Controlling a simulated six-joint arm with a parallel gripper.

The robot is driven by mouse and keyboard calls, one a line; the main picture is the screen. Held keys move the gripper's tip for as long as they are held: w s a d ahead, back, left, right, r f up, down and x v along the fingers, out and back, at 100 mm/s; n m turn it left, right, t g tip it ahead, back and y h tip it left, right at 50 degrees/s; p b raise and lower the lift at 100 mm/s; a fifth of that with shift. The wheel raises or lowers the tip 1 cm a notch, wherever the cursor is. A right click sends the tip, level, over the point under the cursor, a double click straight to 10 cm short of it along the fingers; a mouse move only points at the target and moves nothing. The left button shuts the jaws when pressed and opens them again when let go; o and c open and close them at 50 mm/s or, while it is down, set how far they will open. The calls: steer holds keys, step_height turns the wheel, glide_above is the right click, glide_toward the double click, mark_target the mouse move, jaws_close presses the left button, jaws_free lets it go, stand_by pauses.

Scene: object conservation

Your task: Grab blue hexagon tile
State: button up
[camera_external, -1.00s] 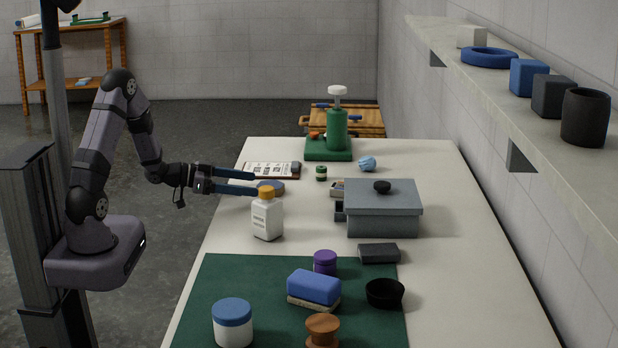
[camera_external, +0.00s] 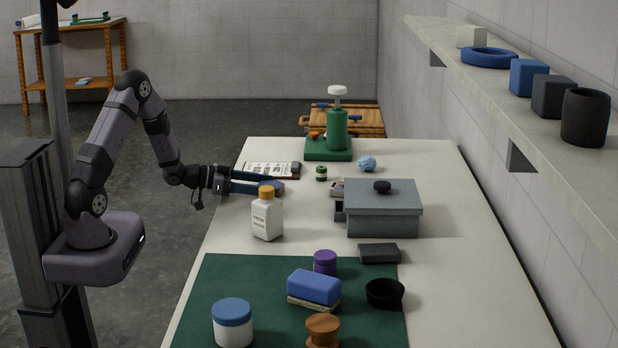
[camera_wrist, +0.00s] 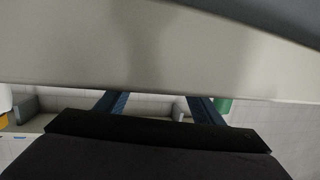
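The blue hexagon tile (camera_external: 275,188) lies flat near the left edge of the pale table, behind the white bottle, which partly hides it. Only a small blue-grey part shows. My gripper (camera_external: 270,185) reaches in low from the left, with its long blue fingers at the tile. The wrist view shows the two fingers (camera_wrist: 155,104) spread apart, so the gripper is open. The tile cannot be made out there. I cannot tell whether the fingers touch it.
A white bottle with an orange cap (camera_external: 267,215) stands close in front of the fingers. A clipboard (camera_external: 270,169) lies just behind. A grey lidded box (camera_external: 383,208) stands to the right. The table (camera_external: 440,165) is clear at the back right.

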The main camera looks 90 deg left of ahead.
steer(key=c, duration=0.7)
steer(key=shift+r, duration=0.15)
step_height(320, 180, up, 10)
steer(key=shift+f, duration=0.1)
